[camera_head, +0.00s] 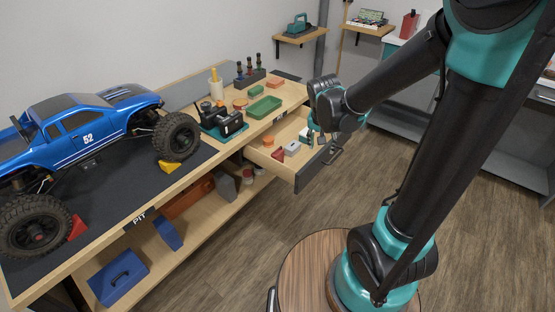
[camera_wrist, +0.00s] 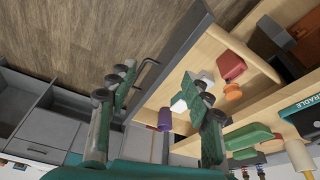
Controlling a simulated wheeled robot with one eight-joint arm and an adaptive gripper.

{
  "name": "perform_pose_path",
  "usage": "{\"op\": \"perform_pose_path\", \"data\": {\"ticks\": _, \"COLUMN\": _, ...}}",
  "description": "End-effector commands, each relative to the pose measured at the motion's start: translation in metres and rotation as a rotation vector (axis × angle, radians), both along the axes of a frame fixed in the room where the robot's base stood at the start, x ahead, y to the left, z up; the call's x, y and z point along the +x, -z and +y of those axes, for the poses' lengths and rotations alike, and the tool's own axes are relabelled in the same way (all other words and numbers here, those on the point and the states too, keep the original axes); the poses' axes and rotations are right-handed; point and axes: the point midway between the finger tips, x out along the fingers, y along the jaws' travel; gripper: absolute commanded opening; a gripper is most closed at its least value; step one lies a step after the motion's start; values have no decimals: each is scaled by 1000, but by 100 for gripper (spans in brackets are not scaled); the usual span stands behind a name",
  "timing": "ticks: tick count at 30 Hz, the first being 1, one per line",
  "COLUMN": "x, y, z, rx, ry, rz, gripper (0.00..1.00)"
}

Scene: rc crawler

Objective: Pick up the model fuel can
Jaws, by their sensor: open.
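A small red block-like object (camera_head: 277,154), which looks like the model fuel can, lies in the open drawer (camera_head: 312,170). In the wrist view the red can (camera_wrist: 230,66) is near the upper right, inside the drawer. My gripper (camera_head: 317,134) is over the drawer's right part, pointing down. My gripper covers part of the drawer in the head view.
The drawer also holds an orange round piece (camera_head: 268,141), a pale block (camera_head: 291,148) and a purple cylinder (camera_wrist: 165,118). The floor beside the drawer is clear.

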Motion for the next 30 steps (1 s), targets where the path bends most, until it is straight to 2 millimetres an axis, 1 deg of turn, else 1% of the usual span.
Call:
{"op": "perform_pose_path", "data": {"ticks": 1, "x": 15, "y": 1, "z": 22, "rx": -4, "ry": 19, "rz": -2, "gripper": 50}}
{"op": "perform_pose_path", "data": {"ticks": 2, "x": 22, "y": 2, "z": 33, "rx": -7, "ry": 38, "rz": -4, "gripper": 50}}
{"op": "perform_pose_path", "data": {"ticks": 3, "x": 30, "y": 4, "z": 48, "rx": -10, "ry": 64, "rz": -7, "gripper": 50}}
{"op": "perform_pose_path", "data": {"ticks": 5, "x": 43, "y": 7, "z": 72, "rx": -16, "ry": 104, "rz": -16, "gripper": 50}}
{"op": "perform_pose_path", "data": {"ticks": 6, "x": 50, "y": 10, "z": 88, "rx": -20, "ry": 130, "rz": -21, "gripper": 50}}
{"op": "perform_pose_path", "data": {"ticks": 9, "x": 64, "y": 17, "z": 126, "rx": -26, "ry": 188, "rz": -42, "gripper": 50}}
{"op": "perform_pose_path", "data": {"ticks": 12, "x": 71, "y": 25, "z": 156, "rx": -29, "ry": 236, "rz": -61, "gripper": 50}}
{"op": "perform_pose_path", "data": {"ticks": 15, "x": 75, "y": 30, "z": 176, "rx": -30, "ry": 269, "rz": -75, "gripper": 50}}
{"op": "perform_pose_path", "data": {"ticks": 18, "x": 77, "y": 33, "z": 184, "rx": -31, "ry": 286, "rz": -82, "gripper": 50}}
{"op": "perform_pose_path", "data": {"ticks": 20, "x": 79, "y": 38, "z": 185, "rx": -31, "ry": 292, "rz": -84, "gripper": 50}}
{"op": "perform_pose_path", "data": {"ticks": 23, "x": 83, "y": 51, "z": 182, "rx": -30, "ry": 294, "rz": -84, "gripper": 50}}
{"op": "perform_pose_path", "data": {"ticks": 30, "x": 98, "y": 92, "z": 173, "rx": -29, "ry": 293, "rz": -85, "gripper": 50}}
